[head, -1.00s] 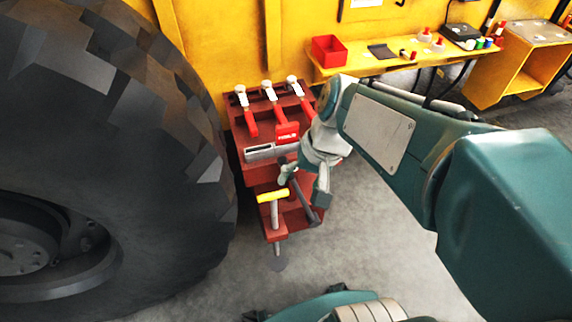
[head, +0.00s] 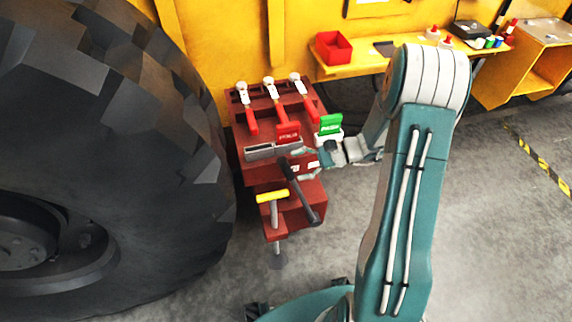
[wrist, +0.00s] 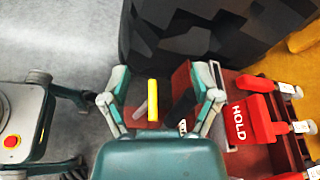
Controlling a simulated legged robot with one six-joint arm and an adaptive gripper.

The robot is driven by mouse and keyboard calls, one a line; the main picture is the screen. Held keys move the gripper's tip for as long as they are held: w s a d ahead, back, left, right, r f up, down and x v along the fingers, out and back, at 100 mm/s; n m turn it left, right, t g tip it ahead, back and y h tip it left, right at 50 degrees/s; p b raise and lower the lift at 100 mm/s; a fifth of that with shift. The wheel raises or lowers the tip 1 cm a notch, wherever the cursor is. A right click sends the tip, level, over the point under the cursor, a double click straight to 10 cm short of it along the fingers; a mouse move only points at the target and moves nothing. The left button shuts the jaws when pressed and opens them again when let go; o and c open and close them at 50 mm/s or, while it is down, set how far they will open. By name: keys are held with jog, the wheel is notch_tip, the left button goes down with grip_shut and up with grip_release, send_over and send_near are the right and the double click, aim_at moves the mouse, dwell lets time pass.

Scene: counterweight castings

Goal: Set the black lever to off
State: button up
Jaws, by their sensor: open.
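The black lever (head: 301,194) sticks out of the red control stand (head: 268,180), its grip end slanting down to the lower right in the head view. My gripper (head: 306,164) is open at the right of the lever's upper end. In the wrist view my gripper (wrist: 160,100) shows its fingers spread wide, with the black lever (wrist: 182,106) between them in the picture, nearer the right finger. I cannot tell whether it touches the lever. Small white labels lie beside the lever, too small to read in the head view.
A yellow T-handle (head: 272,196) stands just left of the lever. A red HOLD sign (wrist: 238,121), a green sign (head: 330,123) and three red levers with white tags (head: 269,88) are behind. A huge tyre (head: 110,150) closes off the left.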

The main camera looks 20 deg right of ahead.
aim_at(285, 167)
jog(key=w+d+f+m+t, duration=0.4)
jog(key=d+f+m+t, duration=0.4)
jog(key=f, duration=0.4)
jog(key=shift+y, duration=0.4)
jog(key=x, duration=0.7)
jog(key=s+x, duration=0.1)
jog(key=x, duration=0.3)
jog(key=shift+a+f, duration=0.15)
jog(key=shift+a, duration=0.15)
jog(key=shift+c, duration=0.3)
grip_shut()
